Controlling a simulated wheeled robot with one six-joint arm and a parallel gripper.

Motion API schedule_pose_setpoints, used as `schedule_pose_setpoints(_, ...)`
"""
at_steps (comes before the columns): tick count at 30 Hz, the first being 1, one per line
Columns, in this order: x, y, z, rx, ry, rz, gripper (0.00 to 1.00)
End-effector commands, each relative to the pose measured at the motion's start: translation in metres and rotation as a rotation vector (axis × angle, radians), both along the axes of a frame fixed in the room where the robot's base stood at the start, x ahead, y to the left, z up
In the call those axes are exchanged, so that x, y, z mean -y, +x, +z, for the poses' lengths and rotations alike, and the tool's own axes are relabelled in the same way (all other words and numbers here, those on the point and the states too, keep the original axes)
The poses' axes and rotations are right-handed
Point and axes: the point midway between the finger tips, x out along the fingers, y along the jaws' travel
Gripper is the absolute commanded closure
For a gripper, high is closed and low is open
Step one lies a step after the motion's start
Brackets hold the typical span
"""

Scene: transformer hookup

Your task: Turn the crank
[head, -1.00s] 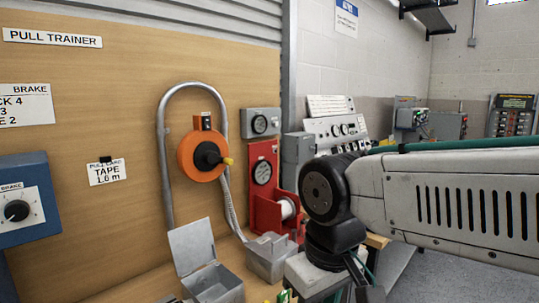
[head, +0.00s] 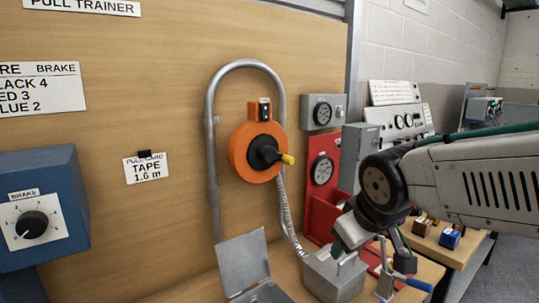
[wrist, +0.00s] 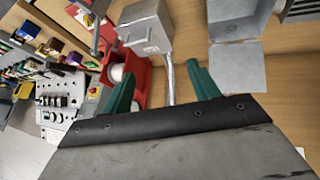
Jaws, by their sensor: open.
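The orange tape reel (head: 257,152) is mounted on the wooden board in the head view. Its black crank (head: 264,152) ends in a yellow knob (head: 288,159) pointing right. A second handle, blue (head: 419,285), sits on a small metal stand (head: 386,268) at the lower right. My gripper (head: 345,240) is below and to the right of the reel, above a grey box (head: 335,273), and apart from the reel. In the wrist view its green fingers (wrist: 162,90) are spread with nothing held between them. The reel is not visible in the wrist view.
A bent metal conduit (head: 211,140) arches around the reel. An open grey box (head: 243,262) stands below it. A red stand (head: 320,205) with a gauge is behind my gripper. A blue brake box (head: 38,208) is at left.

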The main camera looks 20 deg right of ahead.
Motion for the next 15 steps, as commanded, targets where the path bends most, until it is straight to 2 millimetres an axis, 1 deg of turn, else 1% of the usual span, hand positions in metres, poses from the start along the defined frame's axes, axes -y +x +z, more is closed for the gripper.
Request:
schedule_pose_setpoints(1, 0.005, 0.028, 0.005, 0.085, -0.051, 0.053, 0.40)
schedule_pose_setpoints(2, 0.007, 0.044, 0.010, 0.146, -0.083, 0.090, 0.40)
schedule_pose_setpoints(3, 0.009, 0.066, 0.018, 0.226, -0.127, 0.143, 0.40)
schedule_pose_setpoints(5, 0.008, 0.095, 0.031, 0.342, -0.189, 0.226, 0.40)
schedule_pose_setpoints(6, 0.005, 0.113, 0.039, 0.420, -0.229, 0.287, 0.40)
schedule_pose_setpoints(9, -0.007, 0.148, 0.059, 0.602, -0.313, 0.433, 0.40)
schedule_pose_setpoints(10, -0.012, 0.156, 0.065, 0.653, -0.334, 0.473, 0.40)
schedule_pose_setpoints(12, -0.023, 0.169, 0.076, 0.761, -0.371, 0.561, 0.40)
schedule_pose_setpoints(15, -0.038, 0.180, 0.089, 0.885, -0.407, 0.659, 0.40)
